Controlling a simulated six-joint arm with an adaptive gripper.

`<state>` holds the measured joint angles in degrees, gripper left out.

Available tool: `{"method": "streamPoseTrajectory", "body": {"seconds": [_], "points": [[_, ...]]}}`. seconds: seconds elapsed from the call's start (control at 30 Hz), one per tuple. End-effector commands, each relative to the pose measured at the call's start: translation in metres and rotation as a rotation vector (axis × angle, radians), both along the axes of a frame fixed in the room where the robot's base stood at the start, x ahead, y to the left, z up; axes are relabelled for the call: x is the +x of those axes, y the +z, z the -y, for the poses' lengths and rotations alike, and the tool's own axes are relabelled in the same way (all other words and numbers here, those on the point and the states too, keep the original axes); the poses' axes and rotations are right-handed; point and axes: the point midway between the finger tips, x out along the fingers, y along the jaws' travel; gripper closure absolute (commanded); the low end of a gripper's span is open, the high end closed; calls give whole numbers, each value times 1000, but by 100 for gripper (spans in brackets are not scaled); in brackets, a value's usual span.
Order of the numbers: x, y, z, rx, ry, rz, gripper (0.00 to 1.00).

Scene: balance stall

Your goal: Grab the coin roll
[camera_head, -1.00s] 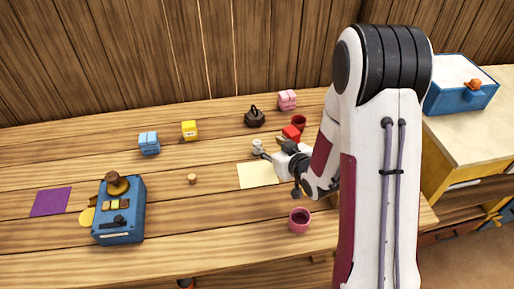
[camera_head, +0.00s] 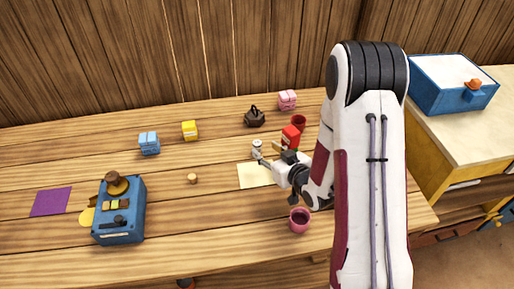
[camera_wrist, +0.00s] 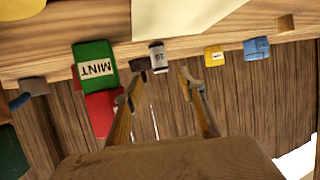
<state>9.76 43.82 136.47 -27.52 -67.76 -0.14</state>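My gripper (camera_head: 266,156) reaches left, low over the cream sheet, close to the roll. In the wrist view my gripper (camera_wrist: 157,87) is open with nothing between its fingers. Whether a finger touches the roll cannot be told.
A red box (camera_head: 291,134) and dark red cup (camera_head: 299,121) stand right of the roll. A green "MINT" box (camera_wrist: 94,67) shows beside my finger in the wrist view. A pink cup (camera_head: 299,220) stands nearer the front.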

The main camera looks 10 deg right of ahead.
Motion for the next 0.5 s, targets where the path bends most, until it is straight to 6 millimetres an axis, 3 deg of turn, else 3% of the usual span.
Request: {"method": "streamPoseTrajectory", "body": {"seconds": [0.3,0.5], "points": [[18,-8,-6,0,1,0,60],[20,-9,-7,0,0,0,60]]}}
